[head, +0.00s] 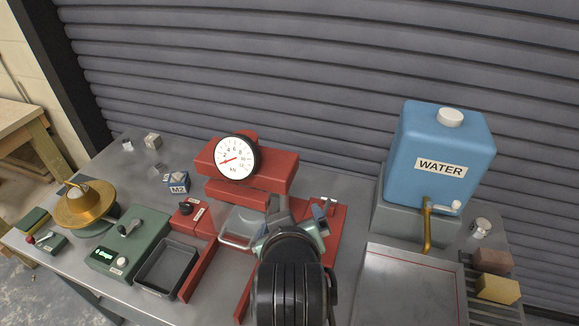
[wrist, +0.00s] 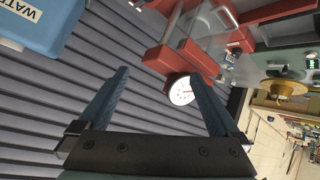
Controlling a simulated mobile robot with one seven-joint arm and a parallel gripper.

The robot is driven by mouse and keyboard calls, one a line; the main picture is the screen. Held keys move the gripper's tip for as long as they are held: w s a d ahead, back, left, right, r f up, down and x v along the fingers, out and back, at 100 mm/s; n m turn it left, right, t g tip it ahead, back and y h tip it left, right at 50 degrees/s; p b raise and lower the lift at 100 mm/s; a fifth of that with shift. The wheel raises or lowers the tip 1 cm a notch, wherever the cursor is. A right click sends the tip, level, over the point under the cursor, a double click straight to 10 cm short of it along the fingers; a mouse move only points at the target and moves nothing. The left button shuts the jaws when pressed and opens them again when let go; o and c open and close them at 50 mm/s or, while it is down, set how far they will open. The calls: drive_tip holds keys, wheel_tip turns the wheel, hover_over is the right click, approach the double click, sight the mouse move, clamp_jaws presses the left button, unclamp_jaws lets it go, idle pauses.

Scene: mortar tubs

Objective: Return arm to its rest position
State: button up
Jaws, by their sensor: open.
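My gripper (wrist: 168,92) shows in the wrist view with its two dark fingers spread wide apart and nothing between them. The red press with its round dial (wrist: 182,91) is seen beyond the fingers in that view. In the head view my arm rises from the bottom centre in front of the red press (head: 262,170) and hides part of it. The fingertips cannot be made out clearly there.
A blue water tank (head: 440,145) with a brass tap stands at the right. A grey tray (head: 167,267), a green control box (head: 128,240) and a brass bowl device (head: 86,208) stand at the left. A ribbed shutter (head: 300,70) closes the back.

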wheel_tip(320, 180, up, 26)
drive_tip(key=w+r+m+t, duration=0.1)
drive_tip(key=m+t, duration=0.1)
drive_tip(key=t, duration=0.8)
drive_tip(key=s+r+m+t, duration=0.1)
drive_tip(key=s+r+t, duration=0.2)
drive_tip(key=s+r, duration=0.2)
drive_tip(key=s+r+m+t+b, duration=0.1)
drive_tip(key=s+r+t, duration=0.2)
drive_tip(key=r, duration=0.8)
drive_tip(key=s, duration=0.2)
drive_tip(key=shift+s+t, duration=0.35)
drive_tip(key=shift+t, duration=0.05)
drive_tip(key=shift+a, duration=0.1)
